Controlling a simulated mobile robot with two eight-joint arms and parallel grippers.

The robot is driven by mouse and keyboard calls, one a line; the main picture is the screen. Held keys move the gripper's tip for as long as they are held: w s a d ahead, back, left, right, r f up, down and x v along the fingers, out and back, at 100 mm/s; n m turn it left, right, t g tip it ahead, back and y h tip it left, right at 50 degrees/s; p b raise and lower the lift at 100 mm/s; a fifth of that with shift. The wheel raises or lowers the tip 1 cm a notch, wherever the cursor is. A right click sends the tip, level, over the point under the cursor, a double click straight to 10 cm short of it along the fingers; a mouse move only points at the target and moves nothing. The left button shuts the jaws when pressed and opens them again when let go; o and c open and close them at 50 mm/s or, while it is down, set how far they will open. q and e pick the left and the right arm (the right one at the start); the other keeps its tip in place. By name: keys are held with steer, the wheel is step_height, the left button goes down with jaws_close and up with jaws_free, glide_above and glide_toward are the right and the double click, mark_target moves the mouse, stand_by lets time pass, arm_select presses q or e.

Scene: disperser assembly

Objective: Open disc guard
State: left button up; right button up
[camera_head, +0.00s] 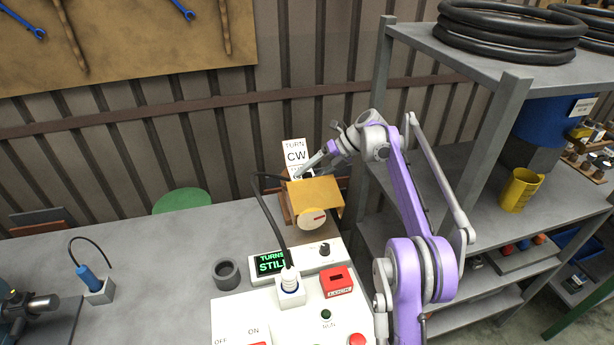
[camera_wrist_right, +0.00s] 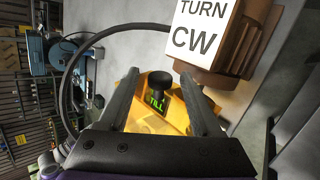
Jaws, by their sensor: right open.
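The disc guard (camera_head: 316,193) is a flat yellow plate above a round pale-yellow disc (camera_head: 312,217) with a red mark, at the back of the bench. In the right wrist view the yellow guard (camera_wrist_right: 142,115) carries a dark knob (camera_wrist_right: 160,80). My right gripper (camera_head: 305,174) is at the guard's rear edge, by the "TURN CW" sign. In the wrist view its two fingers (camera_wrist_right: 159,88) stand apart, one on each side of the knob. I cannot tell whether they touch it. My left gripper is not in view.
The "TURN CW" sign (camera_head: 295,153) stands close behind the guard. A control panel (camera_head: 235,308) with a green display (camera_head: 271,262), a cable plug (camera_head: 290,287) and a red lock block (camera_head: 337,282) lies in front. A grey ring (camera_head: 227,273) sits left. Shelving (camera_head: 490,166) stands right.

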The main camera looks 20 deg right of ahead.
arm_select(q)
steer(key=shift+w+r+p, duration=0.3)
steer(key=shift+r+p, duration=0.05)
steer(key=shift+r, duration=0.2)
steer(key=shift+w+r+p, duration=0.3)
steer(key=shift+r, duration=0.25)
arm_select(e)
steer(key=v, duration=0.9)
steer(key=shift+d+r, duration=0.25)
